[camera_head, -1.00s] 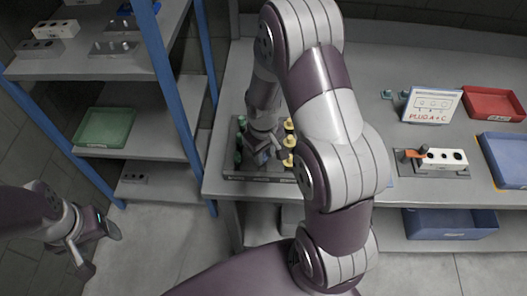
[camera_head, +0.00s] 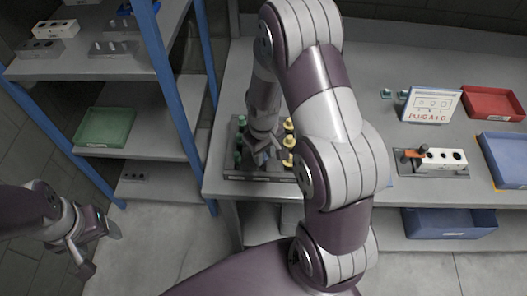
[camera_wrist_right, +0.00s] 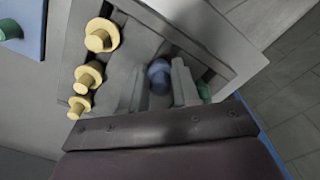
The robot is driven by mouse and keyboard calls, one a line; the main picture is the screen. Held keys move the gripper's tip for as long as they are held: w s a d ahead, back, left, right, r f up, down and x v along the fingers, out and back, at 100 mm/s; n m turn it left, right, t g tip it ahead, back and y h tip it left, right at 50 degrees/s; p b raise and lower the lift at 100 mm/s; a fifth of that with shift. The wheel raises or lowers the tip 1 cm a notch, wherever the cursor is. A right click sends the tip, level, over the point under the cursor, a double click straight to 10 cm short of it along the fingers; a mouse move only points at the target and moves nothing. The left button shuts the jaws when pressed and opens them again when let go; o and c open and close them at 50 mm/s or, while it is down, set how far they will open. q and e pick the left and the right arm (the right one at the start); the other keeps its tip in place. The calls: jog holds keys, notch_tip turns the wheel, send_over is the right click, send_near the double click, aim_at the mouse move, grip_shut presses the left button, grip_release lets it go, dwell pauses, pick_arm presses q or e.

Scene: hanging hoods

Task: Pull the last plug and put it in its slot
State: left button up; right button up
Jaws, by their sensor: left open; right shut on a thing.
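My right gripper (camera_head: 267,158) reaches down into a dark plug tray (camera_head: 262,179) on the table, mostly hidden behind my own arm in the head view. In the right wrist view its two fingers (camera_wrist_right: 160,92) are shut on a blue plug (camera_wrist_right: 159,74), which is still over the tray. Yellow plugs (camera_head: 289,142) stand in a row to the right, and green plugs (camera_head: 239,142) to the left. The yellow plugs (camera_wrist_right: 90,75) also show in the wrist view. A white block with dark holes (camera_head: 443,158) sits on a grey base at the right. My left gripper (camera_head: 97,252) is open and empty.
A sign (camera_head: 431,104) stands behind the white block. A red tray (camera_head: 491,103) and a blue tray (camera_head: 509,157) lie at the right. A shelf with blue posts (camera_head: 165,80) holds a green tray (camera_head: 105,127) and grey blocks. The floor below my left gripper is clear.

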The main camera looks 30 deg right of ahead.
jog(key=shift+f+b, duration=0.6)
jog(key=shift+f, duration=0.35)
dwell(0.5)
jog(key=o, duration=1.1)
jog(key=shift+m, duration=0.5)
notch_tip(320, 180, up, 12)
jog(key=shift+a+r, duration=0.1)
jog(key=shift+m+t, duration=0.6)
jog(key=shift+t, duration=0.1)
jog(key=s+a, duration=0.1)
jog(key=s, duration=0.2)
jog(key=s+a, duration=0.2)
jog(key=s+a+f, duration=0.1)
jog(key=s+a, duration=0.1)
jog(key=s, duration=0.1)
jog(key=shift+s+a, duration=0.15)
jog(key=shift+s, duration=0.15)
